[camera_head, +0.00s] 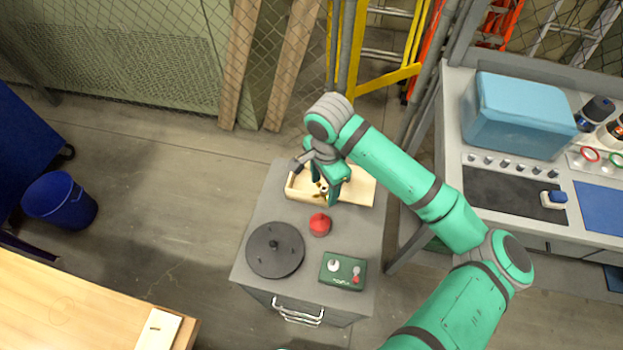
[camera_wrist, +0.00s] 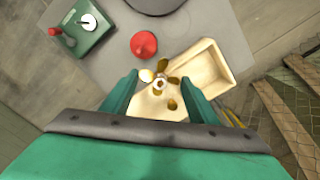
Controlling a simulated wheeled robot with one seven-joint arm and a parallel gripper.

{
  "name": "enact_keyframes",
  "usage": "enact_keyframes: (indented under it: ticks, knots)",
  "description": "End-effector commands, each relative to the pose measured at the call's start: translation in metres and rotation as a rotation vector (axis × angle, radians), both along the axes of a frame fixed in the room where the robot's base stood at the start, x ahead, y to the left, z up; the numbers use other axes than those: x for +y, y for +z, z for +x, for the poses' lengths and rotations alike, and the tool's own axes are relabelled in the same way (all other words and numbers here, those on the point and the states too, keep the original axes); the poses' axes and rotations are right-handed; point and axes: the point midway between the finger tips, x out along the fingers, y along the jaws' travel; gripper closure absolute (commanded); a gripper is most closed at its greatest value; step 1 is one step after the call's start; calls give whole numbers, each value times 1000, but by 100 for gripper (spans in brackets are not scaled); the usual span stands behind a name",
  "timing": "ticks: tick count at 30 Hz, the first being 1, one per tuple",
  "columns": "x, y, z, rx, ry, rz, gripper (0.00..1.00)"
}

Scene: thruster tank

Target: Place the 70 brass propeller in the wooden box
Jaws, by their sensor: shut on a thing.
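The brass propeller (camera_wrist: 161,82) shows between my gripper's fingers in the wrist view, and a little of it shows in the head view (camera_head: 322,188). My gripper (camera_head: 324,198) is shut on it and points down over the left part of the wooden box. The pale wooden box (camera_head: 358,193) is open and shallow and lies on the grey cabinet top. In the wrist view the box (camera_wrist: 211,67) is behind and right of the propeller. My fingers and arm hide part of the box and propeller. I cannot tell whether the propeller touches the box.
On the grey cabinet (camera_head: 322,246) are a red knob-like piece (camera_head: 320,224), a dark round plate (camera_head: 275,250) and a green control box (camera_head: 343,271), all in front of the wooden box. A workbench with a blue case (camera_head: 518,112) stands right.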

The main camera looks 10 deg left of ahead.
Motion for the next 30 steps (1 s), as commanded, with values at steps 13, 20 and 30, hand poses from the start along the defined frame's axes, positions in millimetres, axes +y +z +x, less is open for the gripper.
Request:
enact_keyframes:
  ticks: [13, 20, 30]
  knots:
    - [45, -59, 64, 1, 7, 0, 70]
    - [51, -73, 74, 1, 8, 1, 70]
    - [53, -108, 78, 1, 6, 0, 70]
